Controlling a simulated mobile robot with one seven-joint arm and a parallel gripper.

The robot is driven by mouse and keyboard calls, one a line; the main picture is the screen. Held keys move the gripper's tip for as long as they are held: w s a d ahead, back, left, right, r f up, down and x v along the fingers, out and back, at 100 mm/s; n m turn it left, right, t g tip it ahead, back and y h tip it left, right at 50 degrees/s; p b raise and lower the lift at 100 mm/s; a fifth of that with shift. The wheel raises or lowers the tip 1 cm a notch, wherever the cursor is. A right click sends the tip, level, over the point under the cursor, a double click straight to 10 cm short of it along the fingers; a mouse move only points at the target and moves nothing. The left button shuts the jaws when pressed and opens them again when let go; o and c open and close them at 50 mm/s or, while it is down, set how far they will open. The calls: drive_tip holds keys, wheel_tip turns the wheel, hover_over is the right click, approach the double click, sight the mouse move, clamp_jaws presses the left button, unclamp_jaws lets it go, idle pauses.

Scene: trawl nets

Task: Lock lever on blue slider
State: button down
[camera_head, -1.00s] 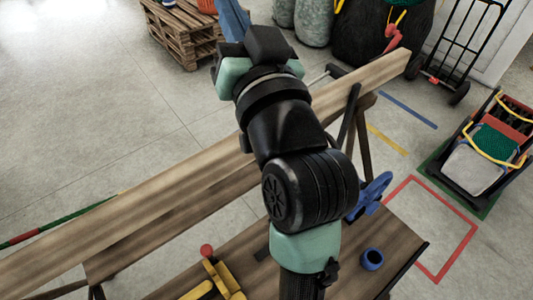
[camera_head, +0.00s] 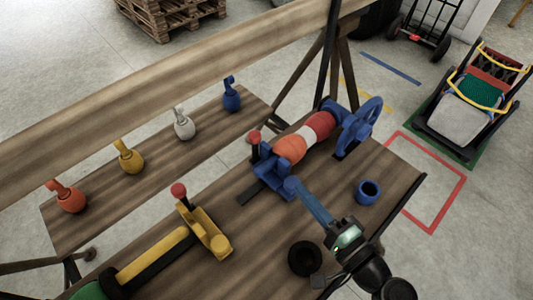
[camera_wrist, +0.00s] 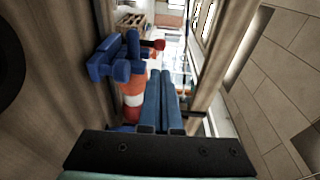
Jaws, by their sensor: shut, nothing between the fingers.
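The blue slider (camera_head: 268,178) sits on the workbench, close to the near end of an orange and white roll (camera_head: 304,138). Its lever (camera_head: 254,138) has a red knob and stands roughly upright at the slider's left side. My gripper (camera_head: 293,186) has long blue fingers, shut and empty. It comes in from the lower right, and its tips overlap the slider's right side in the head view; contact cannot be told. In the wrist view the shut fingers (camera_wrist: 161,88) point ahead, right of the slider (camera_wrist: 112,62), with the red knob (camera_wrist: 153,44) beyond.
A blue handwheel (camera_head: 361,124) stands at the roll's far end. A yellow slider (camera_head: 208,235) with its own red-knobbed lever is to the left. A blue ring (camera_head: 368,191) and a black ring (camera_head: 304,258) lie on the bench. A wooden beam (camera_head: 150,85) crosses behind.

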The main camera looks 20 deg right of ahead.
drive_tip(key=shift+w, duration=0.15)
drive_tip(key=p, duration=0.1)
approach(250, 135)
drive_tip(key=w, duration=0.2)
drive_tip(key=w+f, duration=0.1)
drive_tip(key=w, duration=0.2)
drive_tip(key=shift+w+f, duration=0.1)
drive_tip(key=shift+f, duration=0.05)
drive_tip(key=shift+p, duration=0.35)
drive_tip(key=p, duration=0.1)
drive_tip(key=w+r+g+p, duration=0.1)
drive_tip(key=p, duration=0.1)
drive_tip(key=shift+a+r, duration=0.2)
drive_tip(key=w+g+p, duration=0.1)
drive_tip(key=p, duration=0.2)
drive_tip(key=w+a+g+p, duration=0.1)
drive_tip(key=p, duration=0.2)
drive_tip(key=w+r+g+h+p, duration=0.1)
drive_tip(key=g+p, duration=0.1)
drive_tip(key=p, duration=0.1)
drive_tip(key=shift+w+a+n+p, duration=0.2)
drive_tip(key=shift+w+n+p, duration=0.1)
drive_tip(key=shift+w+n, duration=0.1)
drive_tip(key=shift+w+a+f+g+h+p, duration=0.25)
drive_tip(key=shift+w+f+g, duration=0.15)
drive_tip(key=shift+w, duration=0.15)
drive_tip(key=shift+w+a+f+g+h+p, duration=0.2)
drive_tip(key=shift+w+f+g, duration=0.15)
drive_tip(key=shift+w, duration=0.2)
